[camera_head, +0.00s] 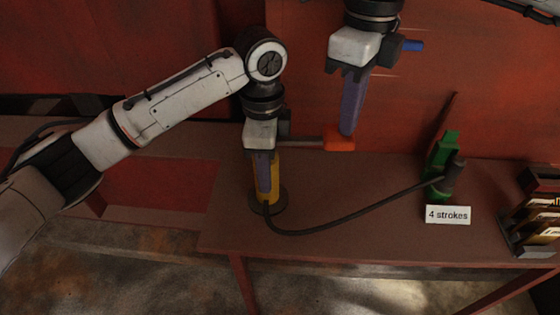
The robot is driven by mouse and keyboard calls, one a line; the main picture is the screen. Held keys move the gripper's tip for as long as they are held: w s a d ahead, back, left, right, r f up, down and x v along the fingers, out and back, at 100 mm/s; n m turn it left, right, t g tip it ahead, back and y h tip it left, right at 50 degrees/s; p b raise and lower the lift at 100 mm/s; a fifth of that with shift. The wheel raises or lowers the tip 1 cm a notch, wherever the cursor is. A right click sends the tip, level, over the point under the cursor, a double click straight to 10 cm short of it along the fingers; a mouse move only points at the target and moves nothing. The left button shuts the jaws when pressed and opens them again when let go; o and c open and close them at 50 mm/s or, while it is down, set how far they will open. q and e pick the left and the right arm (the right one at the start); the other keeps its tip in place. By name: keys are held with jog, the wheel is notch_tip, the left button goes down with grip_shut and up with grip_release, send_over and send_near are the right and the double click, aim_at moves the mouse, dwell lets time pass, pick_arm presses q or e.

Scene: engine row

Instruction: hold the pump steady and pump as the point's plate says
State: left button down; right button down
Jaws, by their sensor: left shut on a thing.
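The grease pump has a yellow barrel (274,183) standing upright on a dark round base on the bench. My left gripper (264,180) is shut on the barrel, its purple fingers against it. A lever with an orange-red grip (339,140) reaches right from the pump's top, roughly level. My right gripper (348,128) points down with its fingertips at this grip; whether its jaws are closed on it is hidden. A dark hose (340,218) runs from the pump to a green fitting (441,153) at the right. The white plate (448,215) before it reads "4 strokes".
The brown bench (330,245) is clear between pump and green fitting, apart from the hose. A dark rack with pale and brown items (534,215) stands at the right end. A red wall (480,80) rises behind the bench.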

pick_arm(q)
jog(key=shift+r, duration=0.1)
pick_arm(e)
jog(key=shift+f, duration=1.35)
jog(key=shift+a+r, duration=0.1)
jog(key=shift+r, duration=1.8)
